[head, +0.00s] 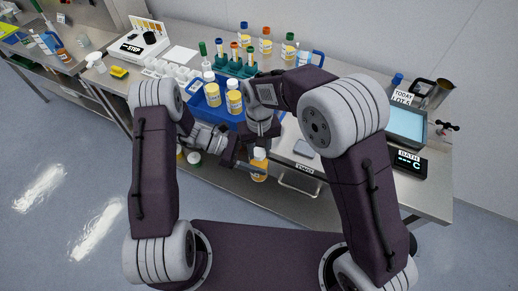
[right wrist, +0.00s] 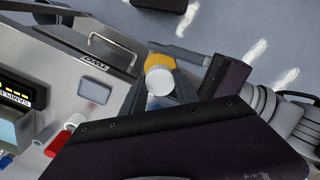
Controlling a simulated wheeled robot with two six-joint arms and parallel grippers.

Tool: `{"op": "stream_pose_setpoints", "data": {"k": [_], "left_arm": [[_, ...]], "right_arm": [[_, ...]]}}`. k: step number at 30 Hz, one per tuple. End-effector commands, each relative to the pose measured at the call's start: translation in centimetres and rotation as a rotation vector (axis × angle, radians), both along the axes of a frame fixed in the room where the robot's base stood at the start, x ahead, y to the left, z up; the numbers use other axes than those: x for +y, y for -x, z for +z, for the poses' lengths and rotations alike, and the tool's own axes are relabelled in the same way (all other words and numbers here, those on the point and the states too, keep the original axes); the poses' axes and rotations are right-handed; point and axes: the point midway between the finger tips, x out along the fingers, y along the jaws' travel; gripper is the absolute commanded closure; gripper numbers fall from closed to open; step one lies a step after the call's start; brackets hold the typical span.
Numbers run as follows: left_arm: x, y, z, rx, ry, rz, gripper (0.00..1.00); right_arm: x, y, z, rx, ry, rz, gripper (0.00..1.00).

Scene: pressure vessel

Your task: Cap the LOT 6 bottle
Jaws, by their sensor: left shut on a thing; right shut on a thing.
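An amber bottle with a yellow label (head: 259,170) is held upright in front of the bench edge, off the bench. My left gripper (head: 248,163) reaches it from the left and is shut on it. A white cap (right wrist: 159,81) is at the top of the bottle, and the amber bottle side (right wrist: 162,62) shows beyond it in the right wrist view. My right gripper (head: 261,143) comes down from above and is shut on the cap. I cannot tell whether the cap is seated or only resting on the neck. The lot number is too small to read.
A blue tray (head: 198,105) on the bench holds white-capped bottles (head: 234,102). Behind it are a green rack (head: 236,70) and several bottles with coloured tops. A bath (head: 407,124) stands at the right. A drawer handle (head: 299,187) sticks out beside the held bottle.

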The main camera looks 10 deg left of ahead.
Motion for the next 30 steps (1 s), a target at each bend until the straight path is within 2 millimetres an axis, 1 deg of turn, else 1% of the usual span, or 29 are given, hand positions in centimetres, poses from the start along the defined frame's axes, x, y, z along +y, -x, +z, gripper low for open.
{"op": "stream_pose_setpoints", "data": {"k": [1, 2, 3, 11, 14, 18, 21, 24, 30], "left_arm": [[0.0, 0.0, 0.0, 0.0, 0.0, 0.0, 1.0], [0.0, 0.0, 0.0, 0.0, 0.0, 0.0, 1.0], [0.0, 0.0, 0.0, 0.0, 0.0, 0.0, 1.0], [0.0, 0.0, 0.0, 0.0, 0.0, 0.0, 1.0], [0.0, 0.0, 0.0, 0.0, 0.0, 0.0, 1.0], [0.0, 0.0, 0.0, 0.0, 0.0, 0.0, 1.0], [0.0, 0.0, 0.0, 0.0, 0.0, 0.0, 1.0], [0.0, 0.0, 0.0, 0.0, 0.0, 0.0, 1.0], [0.0, 0.0, 0.0, 0.0, 0.0, 0.0, 1.0]], "right_arm": [[0.0, 0.0, 0.0, 0.0, 0.0, 0.001, 0.56], [0.0, 0.0, 0.0, 0.0, 0.0, 0.001, 0.48], [0.0, 0.0, 0.0, 0.0, 0.0, 0.001, 0.42], [0.0, 0.0, 0.0, 0.0, 0.0, 0.003, 0.42], [0.0, 0.0, 0.8, -0.001, 0.0, 0.003, 0.42], [0.0, -0.1, 3.0, -0.003, -0.001, 0.003, 0.42], [0.1, -0.1, 4.1, -0.003, -0.001, 0.004, 0.42], [0.0, 0.0, 4.5, 0.0, 0.0, 0.004, 0.42], [0.0, 0.0, 4.5, 0.001, 0.0, 0.004, 0.42]]}}
